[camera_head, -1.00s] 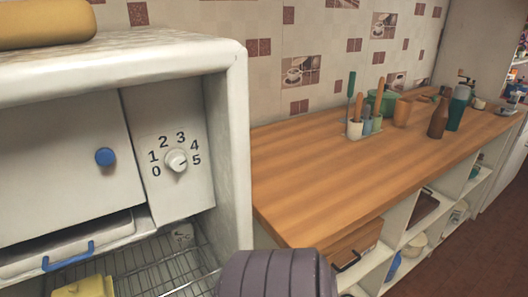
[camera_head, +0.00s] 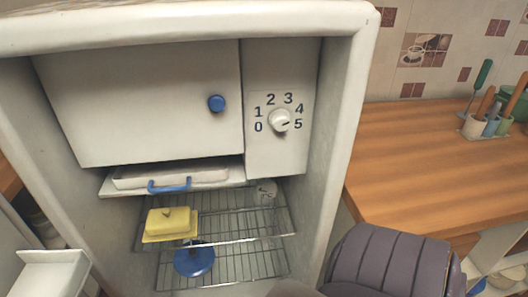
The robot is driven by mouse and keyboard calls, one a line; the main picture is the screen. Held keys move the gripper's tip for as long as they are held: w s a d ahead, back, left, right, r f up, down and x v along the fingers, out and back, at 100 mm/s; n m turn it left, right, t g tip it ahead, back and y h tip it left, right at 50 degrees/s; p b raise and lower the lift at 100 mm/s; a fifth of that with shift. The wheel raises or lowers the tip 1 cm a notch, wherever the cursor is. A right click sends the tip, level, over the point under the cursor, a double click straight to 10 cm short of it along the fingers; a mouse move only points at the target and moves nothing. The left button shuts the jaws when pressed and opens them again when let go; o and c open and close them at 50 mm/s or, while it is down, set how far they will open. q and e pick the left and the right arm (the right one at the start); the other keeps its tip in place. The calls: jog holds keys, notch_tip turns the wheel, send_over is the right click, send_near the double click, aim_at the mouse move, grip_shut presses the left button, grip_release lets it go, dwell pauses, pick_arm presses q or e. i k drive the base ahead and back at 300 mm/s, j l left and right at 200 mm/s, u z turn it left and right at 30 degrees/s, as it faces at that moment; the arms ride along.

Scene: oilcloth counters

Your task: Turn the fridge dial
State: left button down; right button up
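The fridge (camera_head: 350,60) stands open in front of me. Its dial (camera_head: 279,120) is a round white knob on the white panel at the upper right of the interior. The numbers 0 to 5 are printed around it. A dark mark on the knob points right, towards the 5. Nothing touches the dial.
A freezer flap with a blue knob (camera_head: 216,103) is left of the dial. Below are a tray with a blue handle (camera_head: 170,185), a yellow butter dish (camera_head: 170,223) and a blue item (camera_head: 194,260) on wire shelves. A wooden counter (camera_head: 430,160) stands right.

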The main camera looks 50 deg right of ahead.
aim_at(279, 119)
jog(key=l+z, duration=0.15)
jog(key=z, duration=0.2)
jog(key=l+z, duration=0.4)
jog(key=z, duration=0.25)
jog(key=k, duration=0.05)
